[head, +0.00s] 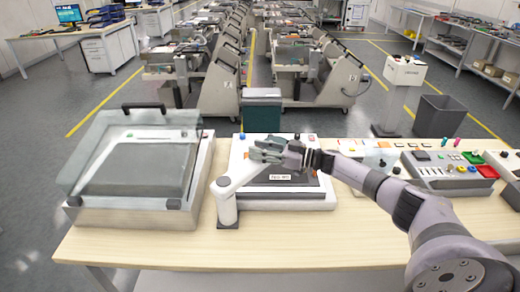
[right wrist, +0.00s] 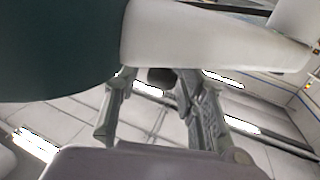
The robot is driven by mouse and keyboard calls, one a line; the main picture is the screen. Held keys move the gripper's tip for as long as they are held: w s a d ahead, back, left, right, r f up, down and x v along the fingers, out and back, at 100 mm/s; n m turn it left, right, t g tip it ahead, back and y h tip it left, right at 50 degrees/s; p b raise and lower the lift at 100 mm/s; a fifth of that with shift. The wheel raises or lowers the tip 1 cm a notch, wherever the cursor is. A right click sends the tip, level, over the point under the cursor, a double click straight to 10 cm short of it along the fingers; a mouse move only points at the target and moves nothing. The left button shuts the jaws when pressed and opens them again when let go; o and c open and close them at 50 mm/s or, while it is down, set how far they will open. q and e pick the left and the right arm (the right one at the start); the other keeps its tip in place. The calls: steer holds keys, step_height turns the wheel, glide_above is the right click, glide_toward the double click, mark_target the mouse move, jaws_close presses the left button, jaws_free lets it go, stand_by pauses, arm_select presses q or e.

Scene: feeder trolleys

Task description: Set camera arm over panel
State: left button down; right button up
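The white camera arm (head: 241,176) stands on a short post at the front left corner of the panel (head: 283,199). It angles back and right over the panel. My right gripper (head: 263,149) is above the panel at the arm's far end, its fingers pointing left. In the right wrist view the fingers (right wrist: 157,95) are spread, with a small dark round part (right wrist: 161,77) between them beneath the white arm (right wrist: 205,38). I see no clear contact. A large dark green shape (right wrist: 60,45) fills the upper left there. My left gripper is not in view.
A clear-lidded box (head: 135,170) stands left of the panel on the wooden table (head: 310,245). A button console (head: 447,175) and small parts lie to the right. The front table strip is clear.

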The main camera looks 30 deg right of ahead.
steer(key=v, duration=1.2)
stand_by(0.6)
